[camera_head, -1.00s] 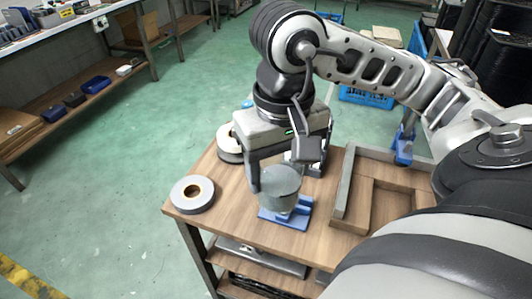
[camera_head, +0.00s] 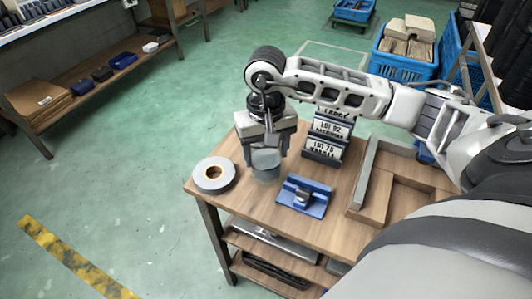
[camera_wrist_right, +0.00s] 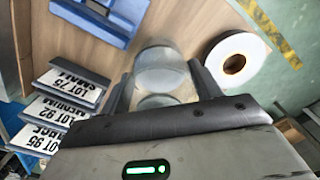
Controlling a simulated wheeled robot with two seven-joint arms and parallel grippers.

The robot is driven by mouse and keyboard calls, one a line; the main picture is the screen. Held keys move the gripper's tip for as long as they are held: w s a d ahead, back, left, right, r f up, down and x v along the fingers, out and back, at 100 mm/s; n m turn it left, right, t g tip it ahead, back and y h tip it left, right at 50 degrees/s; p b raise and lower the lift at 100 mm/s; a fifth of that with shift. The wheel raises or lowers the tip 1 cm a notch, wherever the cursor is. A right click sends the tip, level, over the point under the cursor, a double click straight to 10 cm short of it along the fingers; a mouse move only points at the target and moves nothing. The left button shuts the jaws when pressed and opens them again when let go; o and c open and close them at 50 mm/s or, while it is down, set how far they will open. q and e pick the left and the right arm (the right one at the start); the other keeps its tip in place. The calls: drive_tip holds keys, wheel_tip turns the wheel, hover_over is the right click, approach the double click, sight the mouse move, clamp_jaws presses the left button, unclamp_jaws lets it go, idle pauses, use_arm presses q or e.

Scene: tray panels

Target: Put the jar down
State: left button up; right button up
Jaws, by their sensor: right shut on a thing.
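My right gripper (camera_head: 266,152) points down and is shut on the jar (camera_head: 266,163), its fingers at either side. The jar has a grey top and a clear, see-through lower part. In the right wrist view, the jar (camera_wrist_right: 162,72) sits between the two fingers. It is at or just above the wooden table top (camera_head: 250,212); I cannot tell whether its base touches. It is between a tape roll and a blue fixture, apart from both. My left gripper is not in view.
The grey tape roll (camera_head: 228,175) lies to the left of the jar. The blue fixture (camera_head: 315,207) is to the right, empty of the jar. Label panels (camera_head: 324,148) stand behind it. A walled wooden frame (camera_head: 369,168) occupies the table's right side.

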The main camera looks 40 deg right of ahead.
drive_tip(key=shift+f, duration=0.6)
drive_tip(key=shift+f, duration=0.15)
drive_tip(key=o, duration=1.3)
